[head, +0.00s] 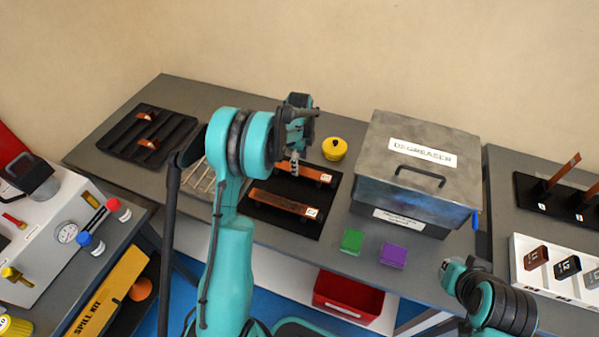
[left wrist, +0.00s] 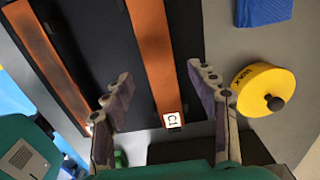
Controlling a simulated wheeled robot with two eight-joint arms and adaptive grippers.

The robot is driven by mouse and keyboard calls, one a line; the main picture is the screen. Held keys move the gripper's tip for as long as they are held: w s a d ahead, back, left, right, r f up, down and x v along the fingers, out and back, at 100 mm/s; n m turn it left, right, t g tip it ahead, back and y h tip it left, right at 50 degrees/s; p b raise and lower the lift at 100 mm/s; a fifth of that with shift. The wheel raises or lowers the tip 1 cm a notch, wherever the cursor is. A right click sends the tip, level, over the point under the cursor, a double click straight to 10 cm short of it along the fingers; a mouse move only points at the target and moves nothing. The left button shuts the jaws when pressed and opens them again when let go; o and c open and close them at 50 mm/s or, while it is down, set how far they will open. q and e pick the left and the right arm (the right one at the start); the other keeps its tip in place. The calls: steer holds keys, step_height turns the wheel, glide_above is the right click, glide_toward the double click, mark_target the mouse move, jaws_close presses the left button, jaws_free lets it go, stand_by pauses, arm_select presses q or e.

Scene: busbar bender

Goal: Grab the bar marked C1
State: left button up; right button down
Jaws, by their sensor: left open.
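The copper bar marked C1 (head: 313,173) lies on a black mat (head: 262,220), the back one of two bars. In the left wrist view the C1 bar (left wrist: 154,55) has a white C1 label at its near end. My left gripper (head: 292,165) is over the bar and hides part of it in the head view. In the left wrist view its open fingers (left wrist: 160,78) appear on either side of the bar, with nothing held. Contact and exact height cannot be told. The second bar (head: 283,203) lies in front; its label is too small to read.
A yellow wax pot (head: 335,149) stands just behind the C1 bar. A grey degreaser box (head: 410,195) stands to the right, with green (head: 352,240) and purple (head: 393,256) blocks before it. A black rack (head: 125,145) with copper pieces is at left.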

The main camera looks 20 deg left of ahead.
arm_select(q)
step_height(320, 180, down, 2)
steer(key=shift+f, duration=0.1)
jaws_close()
